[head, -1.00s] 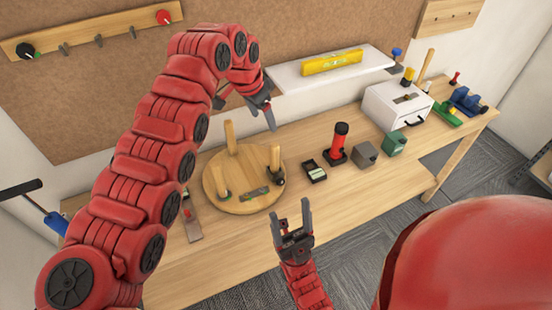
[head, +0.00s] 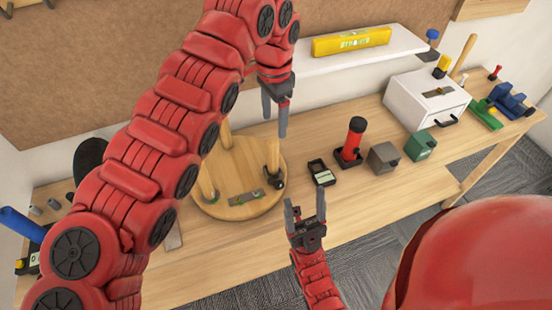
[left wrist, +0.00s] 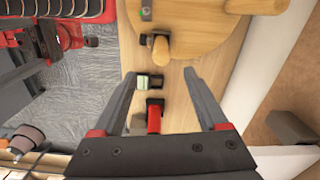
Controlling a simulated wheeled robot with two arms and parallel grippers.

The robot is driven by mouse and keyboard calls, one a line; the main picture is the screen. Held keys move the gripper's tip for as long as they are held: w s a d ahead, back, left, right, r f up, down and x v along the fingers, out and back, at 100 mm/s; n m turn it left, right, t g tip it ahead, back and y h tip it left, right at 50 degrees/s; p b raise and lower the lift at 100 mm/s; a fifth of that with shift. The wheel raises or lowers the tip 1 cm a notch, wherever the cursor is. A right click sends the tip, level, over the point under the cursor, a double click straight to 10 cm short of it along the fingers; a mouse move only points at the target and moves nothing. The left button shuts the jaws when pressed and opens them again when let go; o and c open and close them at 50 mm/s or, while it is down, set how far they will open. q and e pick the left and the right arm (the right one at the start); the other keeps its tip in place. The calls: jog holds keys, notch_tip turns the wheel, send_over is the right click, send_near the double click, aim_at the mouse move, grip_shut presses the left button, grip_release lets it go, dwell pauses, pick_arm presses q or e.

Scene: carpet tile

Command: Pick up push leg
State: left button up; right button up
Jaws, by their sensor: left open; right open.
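A round wooden seat (head: 235,165) lies on the bench with upright wooden legs on it. One leg (head: 273,155) stands at its right side, one leg (head: 208,182) at its left front, and one at the back is partly hidden by my left arm. Another wooden rod (head: 464,52) leans near the white box at the far right; I cannot tell which is the push leg. My left gripper (head: 275,112) is open and empty, above the seat's back right. In the left wrist view its fingers (left wrist: 160,75) are spread, with the seat's edge (left wrist: 205,45) beyond. My right gripper (head: 305,207) is open and empty at the bench's front edge.
A small black box (head: 321,173), a red cylinder (head: 353,138), a grey block (head: 383,157) and a green block (head: 420,143) stand right of the seat. A white box (head: 412,105) is farther right. A white shelf (head: 370,52) with a yellow level (head: 350,41) overhangs the back.

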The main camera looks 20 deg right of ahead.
pick_arm(q)
jog(key=p, duration=0.2)
send_over(273, 160)
jog(key=f, duration=0.5)
jog(key=shift+w, duration=0.35)
jog(key=f, duration=0.1)
jog(key=f+p, duration=0.1)
jog(key=f, duration=0.3)
jog(key=shift+w+d+f+p, duration=0.15)
jog(key=shift+d+f+p, duration=0.05)
jog(key=shift+d+p, duration=0.1)
jog(key=shift+f, duration=0.15)
jog(key=f+p, duration=0.2)
jog(key=f, duration=0.2)
jog(key=shift+w+f+p, duration=0.3)
jog(key=shift+p, duration=0.1)
jog(key=shift+f, duration=0.25)
jog(key=shift+a, duration=0.1)
grip_shut()
